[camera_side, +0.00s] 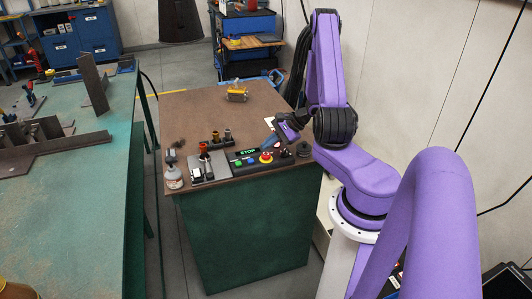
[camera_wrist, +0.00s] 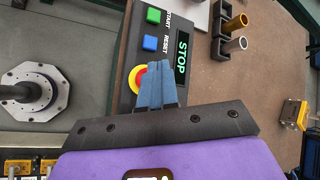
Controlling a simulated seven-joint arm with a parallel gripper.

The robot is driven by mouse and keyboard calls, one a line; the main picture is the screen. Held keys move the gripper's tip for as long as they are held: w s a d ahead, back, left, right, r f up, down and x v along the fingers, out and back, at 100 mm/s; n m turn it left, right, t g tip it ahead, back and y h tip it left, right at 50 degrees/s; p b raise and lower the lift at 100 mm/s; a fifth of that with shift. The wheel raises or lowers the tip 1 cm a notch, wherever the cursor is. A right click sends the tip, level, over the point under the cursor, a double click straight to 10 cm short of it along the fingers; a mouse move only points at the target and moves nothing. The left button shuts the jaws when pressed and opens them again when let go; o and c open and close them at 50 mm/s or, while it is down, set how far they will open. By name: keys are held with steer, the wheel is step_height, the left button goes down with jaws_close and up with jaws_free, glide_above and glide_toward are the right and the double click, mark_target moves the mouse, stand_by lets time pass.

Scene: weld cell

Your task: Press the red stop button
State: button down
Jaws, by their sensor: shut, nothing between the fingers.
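The red stop button (camera_side: 266,157) sits in a yellow ring at the right end of the black control panel (camera_side: 238,163). In the wrist view the red stop button (camera_wrist: 136,77) is just left of my fingers, which hide part of it. My gripper (camera_wrist: 158,66) has its two blue fingers together with nothing between them. In the side view my gripper (camera_side: 268,146) is close to the button, a little above and behind it. I cannot tell whether the fingers touch the panel.
A green button (camera_wrist: 153,15), a blue button (camera_wrist: 149,42) and a lit STOP display (camera_wrist: 183,57) share the panel. Sockets and a bottle (camera_side: 173,172) stand to the left. A yellow object (camera_side: 237,92) lies farther back. The brown bench top (camera_side: 190,107) is mostly clear behind the panel.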

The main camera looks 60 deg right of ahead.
mark_target(269, 154)
steer(key=shift+r, duration=0.25)
steer(key=shift+r, duration=2.55)
